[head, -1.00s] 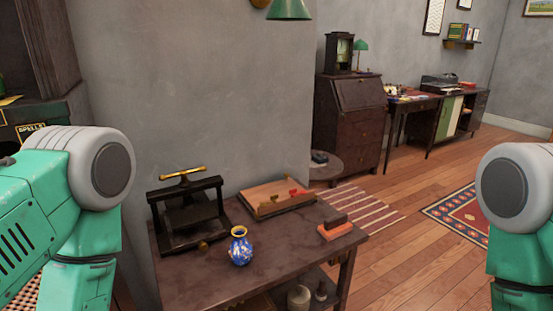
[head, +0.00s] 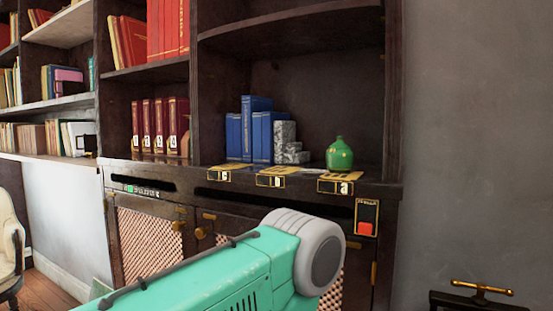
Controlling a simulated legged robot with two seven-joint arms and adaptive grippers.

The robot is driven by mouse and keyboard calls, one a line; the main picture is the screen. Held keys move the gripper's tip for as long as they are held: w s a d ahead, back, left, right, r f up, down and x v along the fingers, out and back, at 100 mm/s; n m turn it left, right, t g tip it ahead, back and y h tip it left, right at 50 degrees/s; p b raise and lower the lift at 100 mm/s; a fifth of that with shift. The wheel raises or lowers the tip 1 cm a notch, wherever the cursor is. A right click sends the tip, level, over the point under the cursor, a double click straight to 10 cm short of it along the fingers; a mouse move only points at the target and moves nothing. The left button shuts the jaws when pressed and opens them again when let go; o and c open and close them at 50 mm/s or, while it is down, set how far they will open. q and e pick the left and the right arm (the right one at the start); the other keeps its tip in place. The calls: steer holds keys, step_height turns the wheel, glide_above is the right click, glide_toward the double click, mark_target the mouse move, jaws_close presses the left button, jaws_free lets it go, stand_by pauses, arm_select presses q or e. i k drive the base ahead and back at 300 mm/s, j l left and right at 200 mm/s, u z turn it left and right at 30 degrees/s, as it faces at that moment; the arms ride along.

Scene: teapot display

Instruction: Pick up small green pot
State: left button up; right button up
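The small green pot (head: 339,156) stands upright on the dark shelf ledge in the head view, right of centre, just behind the yellow card marked "a" (head: 341,186). It is round with a short narrow neck. A green and grey part of my arm shows at the lower middle, below and in front of the ledge, apart from the pot. Neither gripper's fingers show in the head view.
Blue books (head: 255,132) and a grey stone-like block (head: 287,142) stand left of the pot. Cards "c" (head: 220,175) and "b" (head: 272,181) lie along the ledge. A red switch (head: 366,221) is on the cabinet front. A dark press (head: 482,298) is at lower right.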

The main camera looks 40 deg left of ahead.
mark_target(340, 156)
steer(key=u, duration=0.95)
